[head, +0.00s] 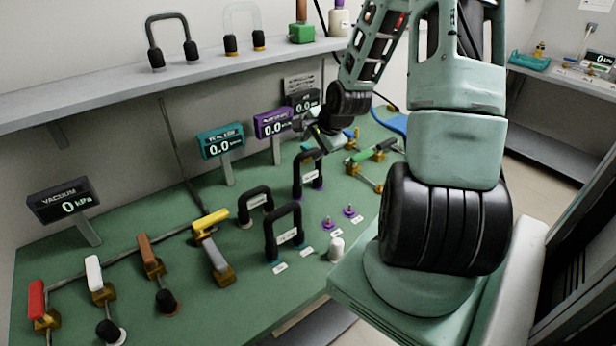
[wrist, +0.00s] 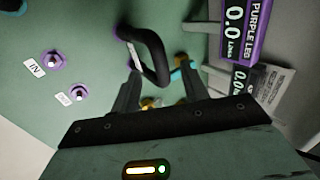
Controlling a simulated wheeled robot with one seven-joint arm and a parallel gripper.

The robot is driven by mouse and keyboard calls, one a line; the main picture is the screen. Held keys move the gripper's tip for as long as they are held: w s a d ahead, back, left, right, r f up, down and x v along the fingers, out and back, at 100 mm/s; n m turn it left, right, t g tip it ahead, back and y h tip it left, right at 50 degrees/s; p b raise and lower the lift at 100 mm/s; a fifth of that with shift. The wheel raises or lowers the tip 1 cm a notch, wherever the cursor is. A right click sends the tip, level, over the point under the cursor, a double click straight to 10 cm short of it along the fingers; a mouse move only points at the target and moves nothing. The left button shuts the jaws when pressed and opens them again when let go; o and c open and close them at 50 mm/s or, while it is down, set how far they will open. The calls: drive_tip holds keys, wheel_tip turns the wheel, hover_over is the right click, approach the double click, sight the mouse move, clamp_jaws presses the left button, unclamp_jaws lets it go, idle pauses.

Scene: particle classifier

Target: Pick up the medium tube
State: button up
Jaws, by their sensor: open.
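Several black U-shaped tubes stand on the green bench; I cannot tell for sure which is the medium one. One tube (head: 296,176) has purple collars at its feet and stands near my gripper (head: 322,138). Two others, a low tube (head: 256,190) and a larger tube (head: 271,236), stand nearer the front. In the wrist view the purple-collared tube (wrist: 157,50) lies beyond and between the fingertips of my gripper (wrist: 158,88). The fingers are apart and nothing is held. Whether the fingers touch the tube is not clear.
A purple display (head: 273,123) and a teal display (head: 221,141) stand behind the tubes. Two purple fittings (head: 349,211) and a white cylinder (head: 336,248) are at the front right. Coloured-handle valves (head: 211,222) line the left. A shelf (head: 110,88) holds more tubes.

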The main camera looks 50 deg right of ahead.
drive_tip(key=p+x, duration=0.1)
drive_tip(key=x, duration=0.6)
drive_tip(key=shift+w+f, duration=0.2)
drive_tip(key=shift+f, duration=0.15)
drive_tip(key=shift+d, duration=0.15)
clamp_jaws()
